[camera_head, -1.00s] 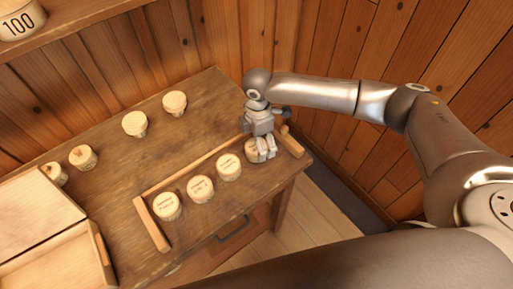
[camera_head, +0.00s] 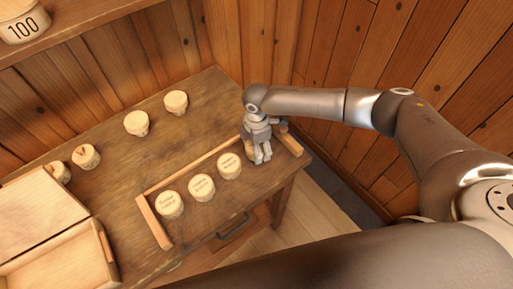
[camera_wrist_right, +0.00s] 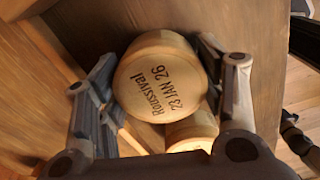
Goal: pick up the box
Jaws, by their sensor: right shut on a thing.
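A round, pale turned wooden box (camera_wrist_right: 162,80) shows in the right wrist view, its top printed "Roussival 23 JAN 26". My right gripper (camera_wrist_right: 165,100) has one finger on each side of it and is shut on it. In the head view my right gripper (camera_head: 261,153) is at the right end of the row, and it mostly hides the box. I cannot tell whether the box touches the table. A second pale round surface (camera_wrist_right: 193,131) shows below the printed top; I cannot tell what it belongs to. My left gripper is not in view.
Three similar printed boxes (camera_head: 201,187) stand left of the gripper inside a wooden rail frame (camera_head: 153,222). Several round pieces (camera_head: 136,123) stand farther back and left on the table (camera_head: 215,105). An open wooden case (camera_head: 105,256) is at lower left. Plank walls stand close behind.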

